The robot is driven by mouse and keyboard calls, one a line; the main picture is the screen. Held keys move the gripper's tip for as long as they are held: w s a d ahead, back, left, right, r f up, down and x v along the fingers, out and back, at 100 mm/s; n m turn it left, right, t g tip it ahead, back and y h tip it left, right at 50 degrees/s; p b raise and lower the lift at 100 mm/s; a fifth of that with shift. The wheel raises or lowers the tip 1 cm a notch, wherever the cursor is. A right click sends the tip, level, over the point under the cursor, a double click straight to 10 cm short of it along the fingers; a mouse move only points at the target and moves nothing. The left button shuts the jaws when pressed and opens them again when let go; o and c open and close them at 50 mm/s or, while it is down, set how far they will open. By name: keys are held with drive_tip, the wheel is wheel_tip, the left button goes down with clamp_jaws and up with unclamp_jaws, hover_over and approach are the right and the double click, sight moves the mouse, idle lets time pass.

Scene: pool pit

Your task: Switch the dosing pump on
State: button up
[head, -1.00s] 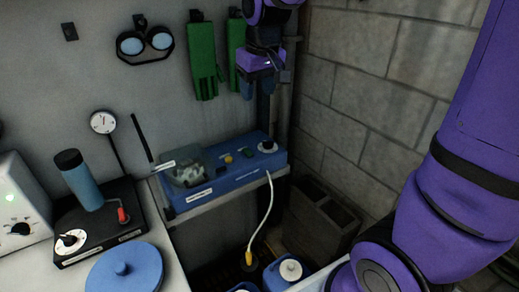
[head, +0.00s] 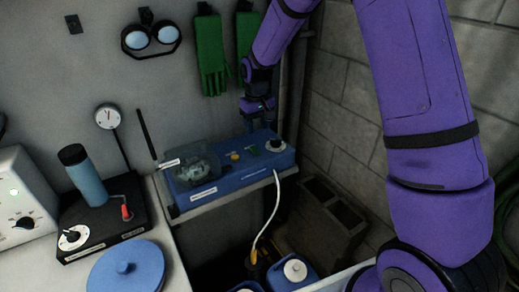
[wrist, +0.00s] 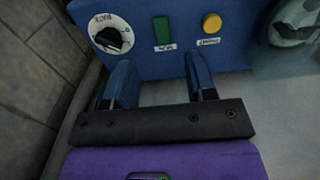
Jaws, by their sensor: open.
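The dosing pump (head: 232,184) is a blue box on a shelf against the wall, with a clear-domed pump head (head: 192,165) at its left. Its top panel has a yellow button (head: 235,156), a green rocker switch (wrist: 162,31) and a white dial with a black knob (wrist: 111,35). The yellow button also shows in the wrist view (wrist: 212,23). My gripper (wrist: 161,80) is open and empty, with blue fingers pointing at the panel. The green switch lies between and beyond the fingertips in the wrist view. In the head view my gripper (head: 262,122) is just above the panel's right half.
The block wall (head: 350,120) stands close on the right. Green gloves (head: 211,55) and goggles (head: 151,38) hang above. A white hose (head: 270,215) runs down to blue containers (head: 292,270). A black stirrer base (head: 100,222) with a blue bottle stands left.

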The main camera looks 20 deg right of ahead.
sight(257, 153)
wheel_tip(257, 153, down, 10)
drive_tip(key=shift+r, duration=0.1)
idle(0.4)
